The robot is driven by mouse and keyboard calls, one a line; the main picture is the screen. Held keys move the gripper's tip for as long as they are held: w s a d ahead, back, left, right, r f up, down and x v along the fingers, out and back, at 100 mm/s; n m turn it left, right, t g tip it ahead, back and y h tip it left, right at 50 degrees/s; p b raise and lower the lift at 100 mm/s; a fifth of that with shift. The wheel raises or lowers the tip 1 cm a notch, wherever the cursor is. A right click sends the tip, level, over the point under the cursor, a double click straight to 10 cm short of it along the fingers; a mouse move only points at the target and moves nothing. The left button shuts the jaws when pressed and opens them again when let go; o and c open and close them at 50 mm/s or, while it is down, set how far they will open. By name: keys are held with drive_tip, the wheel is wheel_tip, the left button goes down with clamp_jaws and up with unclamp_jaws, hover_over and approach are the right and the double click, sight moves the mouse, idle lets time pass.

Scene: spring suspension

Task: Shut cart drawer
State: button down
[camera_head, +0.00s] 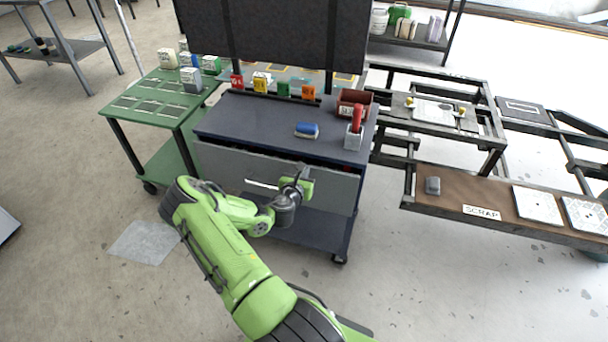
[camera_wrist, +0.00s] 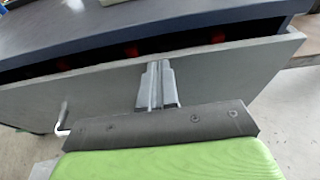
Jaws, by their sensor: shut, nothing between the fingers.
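The cart (camera_head: 240,122) has a dark blue top and a grey drawer front (camera_head: 330,185) under it. In the wrist view the drawer front (camera_wrist: 232,68) stands a little out from the cart top (camera_wrist: 150,22), with a dark gap between them. Red items show dimly inside the gap. The drawer's handle (camera_head: 262,184) is a pale bar left of my gripper (camera_head: 300,178); its end also shows in the wrist view (camera_wrist: 63,122). My gripper (camera_wrist: 155,68) is shut and empty. Its fingertips are at the drawer front, near its upper edge; whether they touch it I cannot tell.
A blue brush-like item (camera_head: 307,130) and a red-handled tool in a grey holder (camera_head: 354,140) stand on the cart top. A green cart (camera_head: 150,110) stands close on the left. A brown scrap bench (camera_head: 460,195) is on the right. Floor in front is open.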

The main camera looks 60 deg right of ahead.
drive_tip(key=shift+w+d+r+p, duration=0.1)
drive_tip(key=shift+w+d+p, duration=0.05)
drive_tip(key=shift+d+p, duration=0.65)
drive_tip(key=shift+w+d+r+p, duration=0.15)
drive_tip(key=shift+d+p, duration=0.4)
drive_tip(key=shift+d, duration=0.4)
